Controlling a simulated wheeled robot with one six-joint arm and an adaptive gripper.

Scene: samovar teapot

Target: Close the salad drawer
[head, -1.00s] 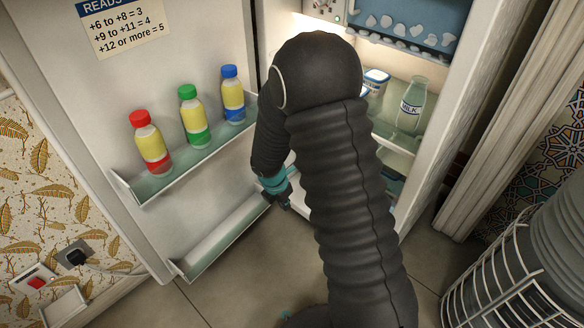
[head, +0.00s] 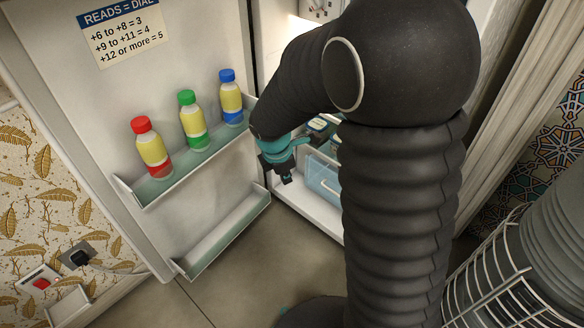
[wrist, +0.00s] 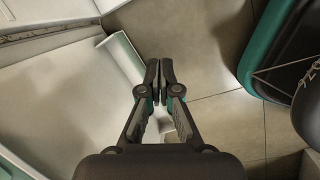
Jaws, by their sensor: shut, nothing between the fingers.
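The salad drawer (head: 323,176) is a clear bluish bin low in the fridge, with a pale bar across its front. Its right part is hidden behind my arm, and I cannot tell how far out it stands. My gripper (head: 286,178) is shut and empty. It points down just left of the drawer's front, near the door's hinge side, with no clear contact. In the wrist view my gripper (wrist: 160,72) has its fingertips together over the floor, and the drawer cannot be made out.
The fridge door (head: 100,100) stands open at left. Its upper shelf (head: 190,160) holds red-, green- and blue-capped bottles; its lower shelf (head: 225,235) looks empty. Small tubs (head: 318,125) stand above the drawer. A wire cage (head: 490,265) is at right.

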